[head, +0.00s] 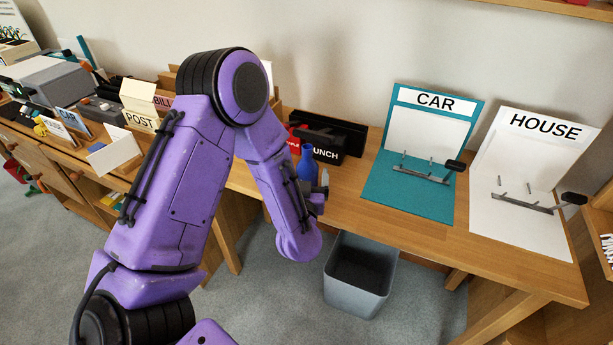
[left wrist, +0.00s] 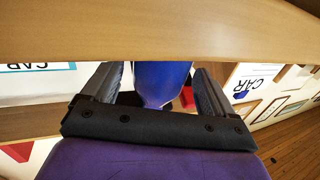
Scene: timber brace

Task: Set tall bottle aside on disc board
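A tall blue bottle (head: 307,165) stands out behind my left forearm in the head view, near the front of the wooden table; its lower part is hidden. My left gripper (head: 323,186) is beside the bottle at the table's front edge, mostly covered by my arm. In the left wrist view the blue bottle (left wrist: 162,84) lies between the two grey fingers of my left gripper (left wrist: 158,82). The far ends of the fingers are cut off by a wooden edge, so contact on both sides cannot be told. I cannot make out a disc board. My right gripper is not in view.
A dark LUNCH box (head: 335,138) sits behind the bottle. A teal CAR board (head: 410,205) and a white HOUSE board (head: 505,230) fill the table's right side. A grey bin (head: 357,285) stands on the floor below. POST sorters (head: 140,122) are at left.

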